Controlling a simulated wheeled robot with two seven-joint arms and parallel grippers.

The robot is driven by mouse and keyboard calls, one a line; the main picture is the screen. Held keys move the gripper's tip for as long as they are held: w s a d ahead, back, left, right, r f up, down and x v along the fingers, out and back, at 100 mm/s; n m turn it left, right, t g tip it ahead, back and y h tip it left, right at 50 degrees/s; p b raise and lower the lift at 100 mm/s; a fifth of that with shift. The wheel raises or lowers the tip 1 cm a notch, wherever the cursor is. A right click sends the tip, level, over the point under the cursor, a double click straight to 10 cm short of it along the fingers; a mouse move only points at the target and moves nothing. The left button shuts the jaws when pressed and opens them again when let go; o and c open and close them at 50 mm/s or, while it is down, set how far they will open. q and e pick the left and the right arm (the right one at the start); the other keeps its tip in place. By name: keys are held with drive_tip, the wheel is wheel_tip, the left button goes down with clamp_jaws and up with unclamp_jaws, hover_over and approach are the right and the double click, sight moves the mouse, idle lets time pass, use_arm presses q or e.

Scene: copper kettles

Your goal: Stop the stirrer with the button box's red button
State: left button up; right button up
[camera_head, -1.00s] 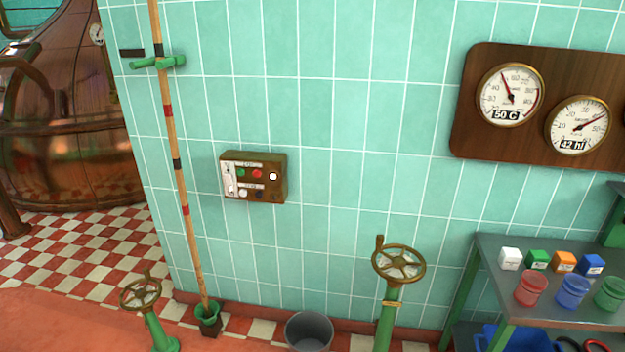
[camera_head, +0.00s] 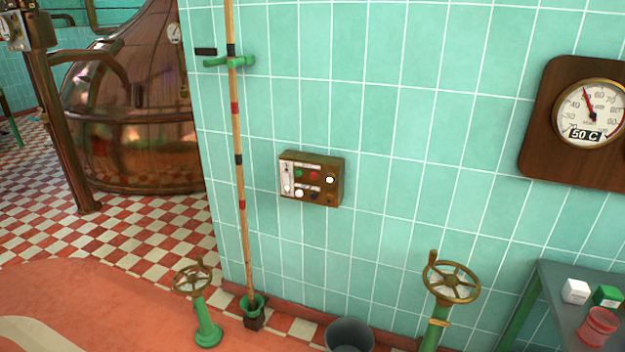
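The button box (camera_head: 311,179) is a small brown box with a pale label plate, fixed to the green tiled wall near the middle of the view. Its red button (camera_head: 314,175) is in the upper row, between a green button (camera_head: 298,173) and a white one (camera_head: 330,180). A lower row holds a white, a dark and a brownish button. A pale strip with a small lever or knob is at its left side. The stirrer itself cannot be identified. Neither of my grippers is in view.
A striped wooden pole (camera_head: 239,160) stands left of the box in a green foot. Two valve handwheels on green posts, one left (camera_head: 193,279) and one right (camera_head: 452,282), and a grey bucket (camera_head: 350,335) stand below. A table (camera_head: 560,300) is at right, a copper kettle (camera_head: 130,110) at left.

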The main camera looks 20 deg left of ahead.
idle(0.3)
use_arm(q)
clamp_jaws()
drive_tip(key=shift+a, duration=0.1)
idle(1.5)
